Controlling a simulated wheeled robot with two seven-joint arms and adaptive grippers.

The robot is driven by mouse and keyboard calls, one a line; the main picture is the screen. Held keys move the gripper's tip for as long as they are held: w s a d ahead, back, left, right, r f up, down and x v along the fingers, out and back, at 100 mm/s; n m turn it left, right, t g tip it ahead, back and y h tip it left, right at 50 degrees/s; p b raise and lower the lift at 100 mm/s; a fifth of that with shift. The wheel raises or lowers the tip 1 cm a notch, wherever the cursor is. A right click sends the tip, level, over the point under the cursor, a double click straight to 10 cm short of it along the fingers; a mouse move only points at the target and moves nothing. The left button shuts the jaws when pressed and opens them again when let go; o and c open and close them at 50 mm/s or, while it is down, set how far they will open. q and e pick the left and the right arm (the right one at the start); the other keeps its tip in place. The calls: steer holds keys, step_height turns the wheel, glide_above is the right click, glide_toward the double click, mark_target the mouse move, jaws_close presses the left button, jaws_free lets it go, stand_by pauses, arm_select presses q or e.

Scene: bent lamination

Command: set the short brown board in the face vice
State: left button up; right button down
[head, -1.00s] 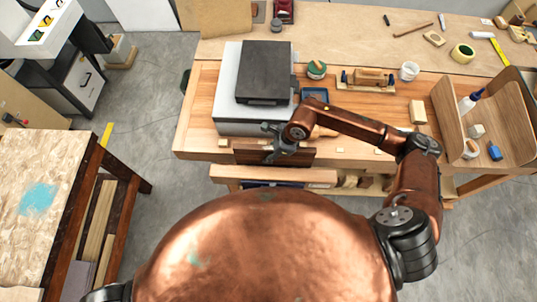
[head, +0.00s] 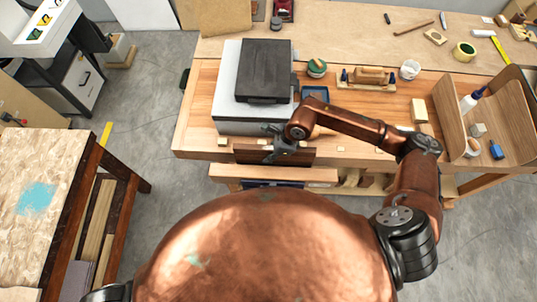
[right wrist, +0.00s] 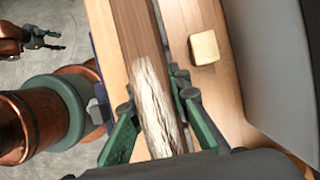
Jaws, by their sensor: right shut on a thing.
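The short brown board (head: 300,156) lies lengthwise along the bench front, between the bench edge and the pale wooden jaw of the face vice (head: 280,174). In the right wrist view the dark board (right wrist: 140,35) has a pale, whitish patch, with the pale vice jaw (right wrist: 105,35) on its left. I cannot tell how deep it sits or whether the jaw touches it. My right gripper (head: 276,150) is shut on the board, its green fingers on both sides in the wrist view (right wrist: 158,125). My left gripper (right wrist: 46,38) is away from the board, fingers apart and empty.
A grey slab with a dark block (head: 265,70) on it stands on the bench just behind the vice. A small wooden block (right wrist: 204,47) lies close to the board. A plane (head: 366,78), a blue tray (head: 315,93) and a curved wooden piece (head: 485,125) are farther right.

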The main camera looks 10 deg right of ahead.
mark_target(268, 148)
steer(key=c, duration=1.7)
jaws_free()
steer(key=shift+c, duration=0.2)
steer(key=o, duration=0.4)
steer(key=shift+f, duration=0.1)
steer(key=shift+r+p, duration=1.9)
steer(key=shift+r, duration=2.15)
steer(key=shift+d+f, duration=0.1)
